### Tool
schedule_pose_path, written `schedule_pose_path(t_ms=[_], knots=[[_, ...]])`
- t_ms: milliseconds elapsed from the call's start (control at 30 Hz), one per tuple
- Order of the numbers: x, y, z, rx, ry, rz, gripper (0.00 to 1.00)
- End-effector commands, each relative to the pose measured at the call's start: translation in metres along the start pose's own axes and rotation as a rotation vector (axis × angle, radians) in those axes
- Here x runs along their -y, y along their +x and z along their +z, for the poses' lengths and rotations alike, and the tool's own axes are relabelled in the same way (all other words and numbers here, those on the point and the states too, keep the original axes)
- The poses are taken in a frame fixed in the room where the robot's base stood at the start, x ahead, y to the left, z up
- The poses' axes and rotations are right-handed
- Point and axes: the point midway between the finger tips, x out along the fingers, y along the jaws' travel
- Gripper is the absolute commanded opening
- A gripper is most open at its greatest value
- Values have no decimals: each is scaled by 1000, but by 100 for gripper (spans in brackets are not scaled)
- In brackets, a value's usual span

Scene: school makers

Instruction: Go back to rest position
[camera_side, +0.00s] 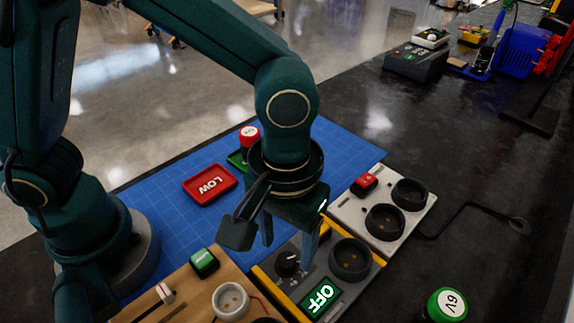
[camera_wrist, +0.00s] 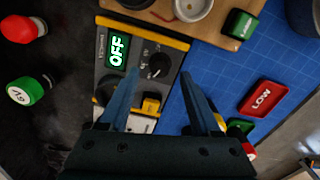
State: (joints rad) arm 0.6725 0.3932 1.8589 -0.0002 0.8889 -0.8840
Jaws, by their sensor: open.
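My gripper (camera_side: 288,243) hangs pointing down above the yellow-edged meter (camera_side: 337,291), whose green display reads OFF. In the wrist view my gripper (camera_wrist: 158,84) is open, with two blue fingers apart and nothing between them. The meter (camera_wrist: 142,22) lies by the left finger, with its black dial (camera_wrist: 158,66) showing between the fingers. The blue grid mat (camera_side: 150,193) lies behind and left of the gripper. My gripper hides part of the meter and mat in the side view.
A red LOW tray (camera_side: 210,184) and a red-topped cylinder (camera_side: 249,136) are on the mat. A white socket block (camera_side: 408,218) stands right. A wooden board (camera_side: 180,287) with a green block (camera_side: 204,262) is in front. A green 6V cylinder (camera_side: 447,305) stands front right. The dark table right is mostly clear.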

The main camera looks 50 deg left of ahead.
Motion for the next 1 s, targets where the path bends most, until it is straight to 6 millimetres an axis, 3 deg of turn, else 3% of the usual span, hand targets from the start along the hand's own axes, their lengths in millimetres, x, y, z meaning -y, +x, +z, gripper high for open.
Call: schedule_pose_path(t_ms=[200, 533, 667, 767, 1000], knots=[[0, -22, 0, -1, -1, 1, 64], [0, -24, -1, 0, -3, -1, 64], [5, -37, -15, -31, -54, 36, 64], [20, -59, -29, -79, -129, 84, 64], [83, -105, -44, -239, -212, 174, 64]])
